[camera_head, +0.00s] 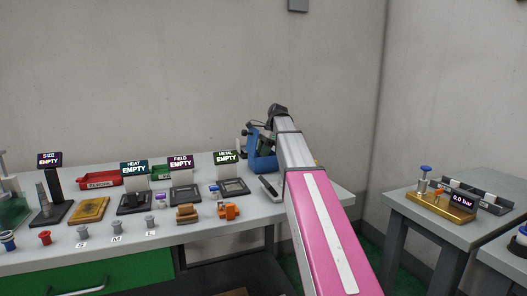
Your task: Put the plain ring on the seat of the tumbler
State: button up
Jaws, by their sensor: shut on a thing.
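My arm, pink and white, rises from the lower right to a dark joint near the back of the bench. My gripper cannot be made out; the arm hides whatever lies behind it. A blue rounded machine (262,160) stands at the bench's back right, partly covered by my arm; it may be the tumbler, but I cannot tell. Small dark and pale parts show at its left side. Its seat is not visible. I cannot pick out the plain ring in this view.
Stations marked SIZE (49,160), HEAT (134,169), FIELD (180,163) and METAL (227,157) read EMPTY. A brass gauge stand (440,205) is right.

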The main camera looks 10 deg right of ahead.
jog(key=shift+f, duration=0.4)
jog(key=o, duration=1)
jog(key=shift+s, duration=0.1)
